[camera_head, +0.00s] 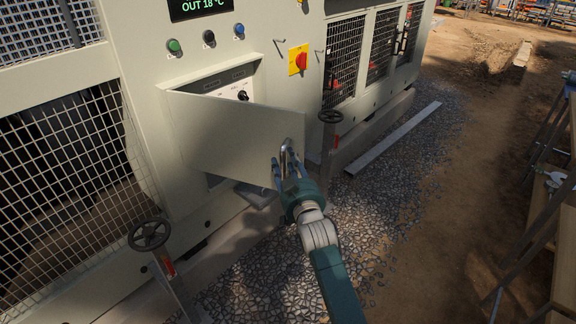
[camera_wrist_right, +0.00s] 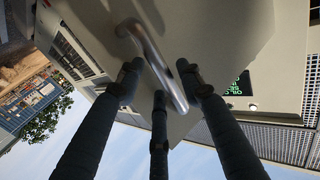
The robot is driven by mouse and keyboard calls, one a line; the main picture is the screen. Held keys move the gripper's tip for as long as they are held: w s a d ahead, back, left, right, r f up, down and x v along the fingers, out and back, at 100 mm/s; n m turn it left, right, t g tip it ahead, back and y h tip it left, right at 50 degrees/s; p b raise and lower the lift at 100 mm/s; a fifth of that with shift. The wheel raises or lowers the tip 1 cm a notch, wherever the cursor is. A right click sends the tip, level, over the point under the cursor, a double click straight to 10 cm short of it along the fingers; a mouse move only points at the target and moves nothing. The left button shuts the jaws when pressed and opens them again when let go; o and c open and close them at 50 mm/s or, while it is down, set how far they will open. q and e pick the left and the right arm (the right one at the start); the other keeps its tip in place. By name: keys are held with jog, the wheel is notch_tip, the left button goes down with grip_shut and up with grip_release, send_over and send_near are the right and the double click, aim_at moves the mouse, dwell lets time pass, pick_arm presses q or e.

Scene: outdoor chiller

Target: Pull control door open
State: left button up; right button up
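The control door (camera_head: 232,126) is a pale grey-green panel that stands partly open, swung out from the chiller cabinet on its left edge. Its metal bar handle (camera_head: 287,160) is near the free right edge. My right gripper (camera_head: 288,168) is at this handle, with fingers on both sides of it. In the right wrist view, the handle (camera_wrist_right: 154,60) runs between the dark fingers of the right gripper (camera_wrist_right: 160,80). Whether they clamp it is unclear. My left gripper is not in view.
Above the door are green (camera_head: 174,46), black and blue buttons and a red rotary switch (camera_head: 300,60) on a yellow plate. Handwheel valves stand at front left (camera_head: 149,234) and right of the door (camera_head: 330,117). Gravel (camera_head: 395,190) lies in front. A workbench stands at far right.

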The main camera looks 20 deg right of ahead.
jog(key=s, duration=1.2)
jog(key=shift+a, duration=0.25)
